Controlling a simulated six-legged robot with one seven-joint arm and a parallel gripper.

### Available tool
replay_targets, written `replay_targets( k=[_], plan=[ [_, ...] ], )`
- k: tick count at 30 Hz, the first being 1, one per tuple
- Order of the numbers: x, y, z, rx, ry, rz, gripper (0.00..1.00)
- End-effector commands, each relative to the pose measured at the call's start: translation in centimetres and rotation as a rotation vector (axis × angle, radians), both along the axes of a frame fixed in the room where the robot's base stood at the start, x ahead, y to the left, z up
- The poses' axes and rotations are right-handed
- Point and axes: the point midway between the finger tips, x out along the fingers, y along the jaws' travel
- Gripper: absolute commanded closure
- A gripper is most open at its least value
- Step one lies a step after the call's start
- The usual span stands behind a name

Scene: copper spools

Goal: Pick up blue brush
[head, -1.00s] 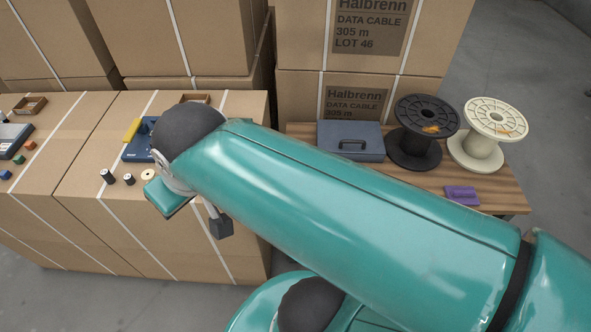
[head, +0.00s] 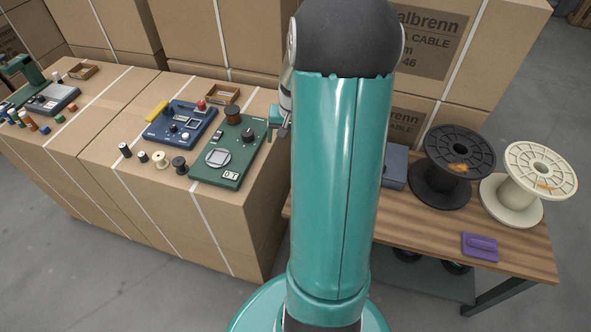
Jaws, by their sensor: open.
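I cannot make out a clearly blue brush in the head view. A flat purple piece with a raised grip (head: 480,246), perhaps a brush, lies on the wooden table's front right part. My gripper (head: 281,129) shows only in part, at the left edge of my raised arm, beside the green device. It is open and far from the purple piece. My arm hides the middle of the scene.
A black spool (head: 453,165) and a cream spool (head: 526,184) stand on the wooden table (head: 420,233). A blue-grey box (head: 395,167) is partly hidden by my arm. Cartons at left carry a blue device (head: 181,124), a green device (head: 229,152) and several small spools.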

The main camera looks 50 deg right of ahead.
Motion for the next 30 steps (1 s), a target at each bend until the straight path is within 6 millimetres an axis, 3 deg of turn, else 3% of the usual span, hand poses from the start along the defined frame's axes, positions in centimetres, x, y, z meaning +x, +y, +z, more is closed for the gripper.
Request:
replay_targets(
  k=[1, 3, 9, 14, 24, 30],
  plan=[
    [-1.2, -2.3, -2.5, 0.033, 0.007, -0.063, 0.22],
    [-2.5, -4.6, -5.0, 0.065, 0.006, -0.131, 0.22],
    [-5.1, -8.3, -9.8, 0.124, -0.003, -0.253, 0.22],
    [-5.4, -8.9, -11.4, 0.133, -0.006, -0.272, 0.22],
    [-4.2, -8.5, -17.5, 0.134, -0.005, -0.266, 0.22],
    [-4.0, -8.5, -19.1, 0.132, -0.005, -0.266, 0.22]
  ],
)
